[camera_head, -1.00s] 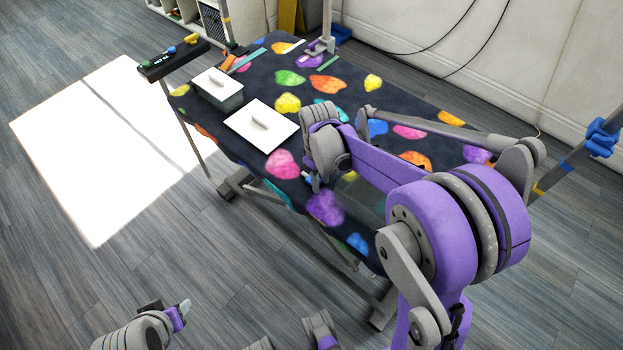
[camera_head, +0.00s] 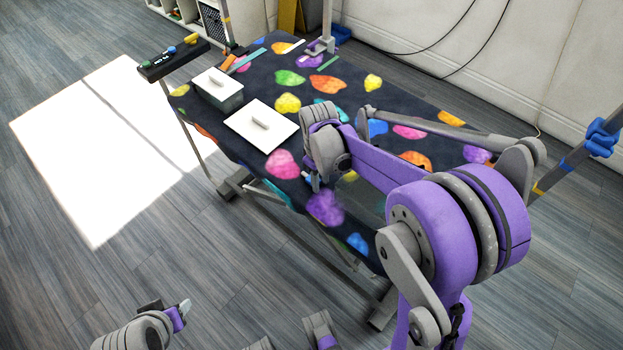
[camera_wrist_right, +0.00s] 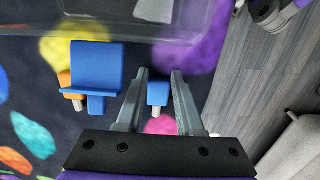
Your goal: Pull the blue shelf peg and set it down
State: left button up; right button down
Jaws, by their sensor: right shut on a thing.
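My right gripper (camera_wrist_right: 161,84) is shut on a small blue peg (camera_wrist_right: 158,93) with a pale pin end, which shows between its two grey fingers in the right wrist view. In that view a larger blue bracket-like piece (camera_wrist_right: 95,66) sits to the left, apart from the fingers, with another pale pin below it. In the head view my right gripper (camera_head: 311,181) is over the near edge of the table; the wrist mostly hides what it holds. My left gripper (camera_head: 183,307) is at the lower left, away from the table; its jaw gap is not clear.
The table (camera_head: 350,57) has a dark cover with bright blotches. A white-lidded box (camera_head: 218,84) and a white lid-like panel (camera_head: 260,125) stand on its left part. A clear container (camera_wrist_right: 110,27) lies beyond the fingers in the wrist view. The floor at left is clear.

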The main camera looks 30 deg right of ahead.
jog(key=shift+r+p, duration=2.05)
jog(key=shift+r, duration=0.95)
